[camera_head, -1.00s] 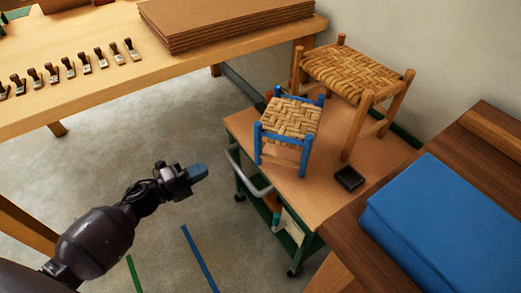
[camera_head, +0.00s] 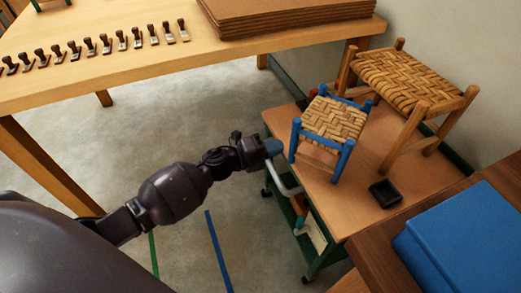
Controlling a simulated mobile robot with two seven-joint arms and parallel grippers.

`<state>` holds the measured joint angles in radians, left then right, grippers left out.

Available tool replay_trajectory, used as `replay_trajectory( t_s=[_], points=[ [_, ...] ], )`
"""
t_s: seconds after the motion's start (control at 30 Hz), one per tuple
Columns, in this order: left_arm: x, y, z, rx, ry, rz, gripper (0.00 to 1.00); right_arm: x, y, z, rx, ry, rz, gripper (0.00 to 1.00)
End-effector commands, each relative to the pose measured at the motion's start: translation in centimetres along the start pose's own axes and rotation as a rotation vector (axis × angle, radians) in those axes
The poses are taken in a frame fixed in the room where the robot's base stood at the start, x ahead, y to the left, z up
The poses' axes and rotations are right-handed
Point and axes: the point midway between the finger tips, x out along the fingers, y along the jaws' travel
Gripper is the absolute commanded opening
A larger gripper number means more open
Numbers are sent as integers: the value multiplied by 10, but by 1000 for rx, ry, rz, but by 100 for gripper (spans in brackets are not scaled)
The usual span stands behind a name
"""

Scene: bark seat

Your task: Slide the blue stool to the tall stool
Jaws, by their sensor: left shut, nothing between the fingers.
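The blue stool (camera_head: 335,120), with a woven straw seat and blue legs, stands upright on the trolley top (camera_head: 338,208). The tall stool (camera_head: 413,78), with plain wooden legs and a woven seat, stands behind it to the right on the same trolley. In this view their outlines come close; I cannot tell whether they touch. My left gripper (camera_head: 274,147) is shut and empty, just left of the blue stool's near left leg, with a small gap showing between them. My right gripper is not in view.
A small black tray (camera_head: 385,193) lies on the trolley near the tall stool's front leg. A blue folded item (camera_head: 470,245) lies on a dark wooden surface at the lower right. A wooden table (camera_head: 150,70) with several stamps and stacked brown boards (camera_head: 280,15) stands behind.

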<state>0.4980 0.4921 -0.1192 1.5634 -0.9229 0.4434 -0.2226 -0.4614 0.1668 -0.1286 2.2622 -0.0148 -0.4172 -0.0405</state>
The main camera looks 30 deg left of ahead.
Motion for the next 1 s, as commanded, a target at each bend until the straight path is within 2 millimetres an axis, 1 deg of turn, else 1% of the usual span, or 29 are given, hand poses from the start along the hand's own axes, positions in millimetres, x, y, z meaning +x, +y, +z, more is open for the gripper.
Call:
replay_trajectory(
  t_s=[0.03,0.1,0.23,0.63,0.7,0.77,0.83,1.0],
  points=[
    [6,2,0,-2,0,1,0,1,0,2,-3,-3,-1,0],
    [12,2,0,-2,0,2,0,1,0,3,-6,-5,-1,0],
    [19,1,0,-1,0,2,0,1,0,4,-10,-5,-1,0],
    [22,0,0,0,0,1,0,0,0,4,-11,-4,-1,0],
    [25,0,0,0,0,0,0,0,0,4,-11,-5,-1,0],
    [32,0,0,0,0,-1,0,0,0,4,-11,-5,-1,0],
    [43,0,1,-1,0,-1,0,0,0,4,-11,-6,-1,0],
    [78,0,0,-1,0,-1,0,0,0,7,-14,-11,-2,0]
  ],
)
